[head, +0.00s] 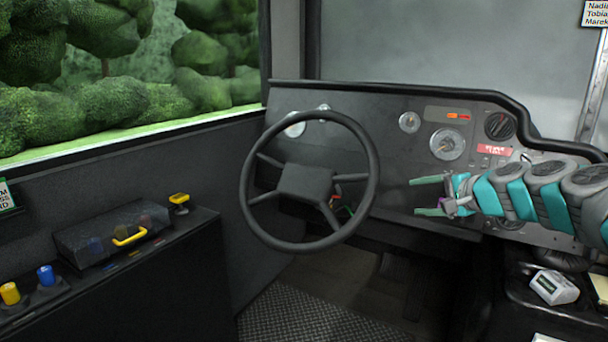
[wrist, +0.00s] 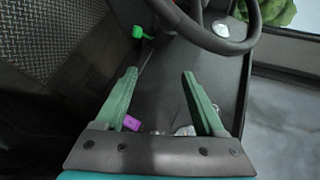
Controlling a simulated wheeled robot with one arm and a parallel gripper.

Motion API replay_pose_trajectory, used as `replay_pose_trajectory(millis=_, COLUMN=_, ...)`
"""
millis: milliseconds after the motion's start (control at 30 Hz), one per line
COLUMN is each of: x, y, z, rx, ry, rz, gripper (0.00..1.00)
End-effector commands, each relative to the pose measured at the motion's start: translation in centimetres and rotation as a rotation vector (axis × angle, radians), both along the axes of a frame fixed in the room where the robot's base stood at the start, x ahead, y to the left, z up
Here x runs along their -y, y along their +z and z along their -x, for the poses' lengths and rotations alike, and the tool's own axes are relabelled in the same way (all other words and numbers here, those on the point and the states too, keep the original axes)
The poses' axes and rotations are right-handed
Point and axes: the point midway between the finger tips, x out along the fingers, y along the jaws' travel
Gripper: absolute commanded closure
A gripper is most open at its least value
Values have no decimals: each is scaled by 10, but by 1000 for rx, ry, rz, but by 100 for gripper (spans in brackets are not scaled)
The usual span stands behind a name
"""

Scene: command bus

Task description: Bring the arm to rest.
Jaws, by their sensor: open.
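My gripper (head: 428,196) reaches in from the right in the head view, in front of the dashboard (head: 385,150) and right of the steering wheel (head: 370,190). Its two green fingers are apart, and nothing shows between them in the head view. In the wrist view my gripper (wrist: 157,75) is open too, with the dark dashboard panel behind it. A small purple thing (wrist: 131,123) shows by the left finger, and a bright green thing (wrist: 142,33) shows farther off, near the wheel. My arm stretches out to the right, over the dashboard's right part.
A side console (head: 190,235) at the left carries a clear cover (head: 112,236) with a yellow handle, a blue knob (head: 46,275) and a yellow knob (head: 10,293). A white device (head: 554,287) sits below my arm. The space over the floor (head: 310,305) is free.

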Motion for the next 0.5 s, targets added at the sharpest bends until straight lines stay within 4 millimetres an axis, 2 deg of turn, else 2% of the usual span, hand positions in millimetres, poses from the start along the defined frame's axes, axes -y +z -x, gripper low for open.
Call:
replay_pose_trajectory(millis=33, x=-34, y=-4, z=16, rx=-18, ry=78, rz=54, gripper=29)
replay_pose_trajectory(millis=100, x=-75, y=-15, z=40, rx=-53, ry=187, rz=132, gripper=29)
replay_pose_trajectory(millis=200, x=-125, y=-37, z=83, rx=-108, ry=338, rz=255, gripper=29)
replay_pose_trajectory(millis=333, x=-171, y=-74, z=151, rx=-195, ry=529, rz=421, gripper=29)
replay_pose_trajectory(millis=400, x=-186, y=-97, z=193, rx=-253, ry=630, rz=512, gripper=29)
replay_pose_trajectory(millis=467, x=-191, y=-117, z=227, rx=-305, ry=707, rz=591, gripper=29)
replay_pose_trajectory(millis=500, x=-192, y=-130, z=253, rx=-346, ry=760, rz=640, gripper=29)
